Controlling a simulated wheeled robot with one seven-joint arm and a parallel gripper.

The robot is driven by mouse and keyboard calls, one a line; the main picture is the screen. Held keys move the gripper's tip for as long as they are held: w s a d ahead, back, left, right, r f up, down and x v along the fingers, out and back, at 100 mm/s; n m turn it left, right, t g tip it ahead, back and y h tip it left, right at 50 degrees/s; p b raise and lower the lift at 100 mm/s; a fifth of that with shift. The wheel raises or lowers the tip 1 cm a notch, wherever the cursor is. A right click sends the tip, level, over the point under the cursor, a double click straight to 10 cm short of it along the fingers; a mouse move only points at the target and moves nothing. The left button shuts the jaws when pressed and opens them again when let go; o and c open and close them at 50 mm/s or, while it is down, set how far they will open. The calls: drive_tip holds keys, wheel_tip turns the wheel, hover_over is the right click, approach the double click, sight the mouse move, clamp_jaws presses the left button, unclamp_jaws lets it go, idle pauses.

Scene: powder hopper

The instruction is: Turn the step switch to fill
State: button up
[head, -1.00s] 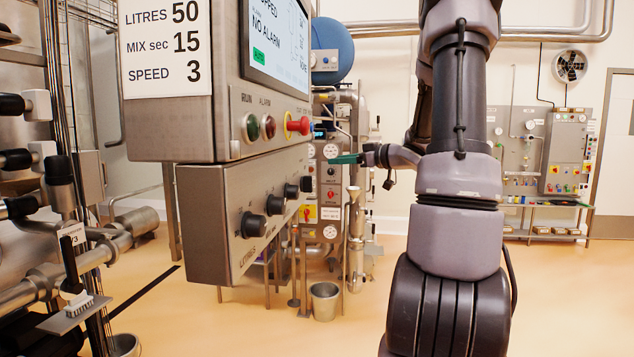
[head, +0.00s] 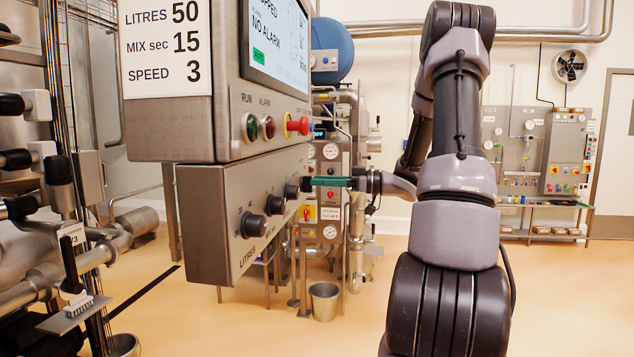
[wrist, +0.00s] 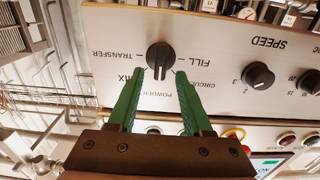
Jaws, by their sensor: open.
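The step switch is a black knob (wrist: 160,57) on the grey metal panel, seen upside down in the wrist view. Labels around it read TRANSFER, FILL, POWDER and, partly hidden, MIX and CIRCU. Its longer grip runs down the picture, toward POWDER; I cannot tell which end is the pointer. My gripper (wrist: 161,77) is open, with its green fingers to either side of the knob's lower end; contact cannot be told. In the head view my gripper (head: 314,181) reaches leftward to the panel's far-end knob (head: 306,186).
The SPEED knob (wrist: 257,76) is beside the switch, with more knobs along the panel (head: 222,240). Above the panel in the head view are the screen (head: 275,45), green and red buttons and a red stop button (head: 298,125).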

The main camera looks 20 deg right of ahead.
drive_tip(key=shift+x, duration=0.85)
clamp_jaws()
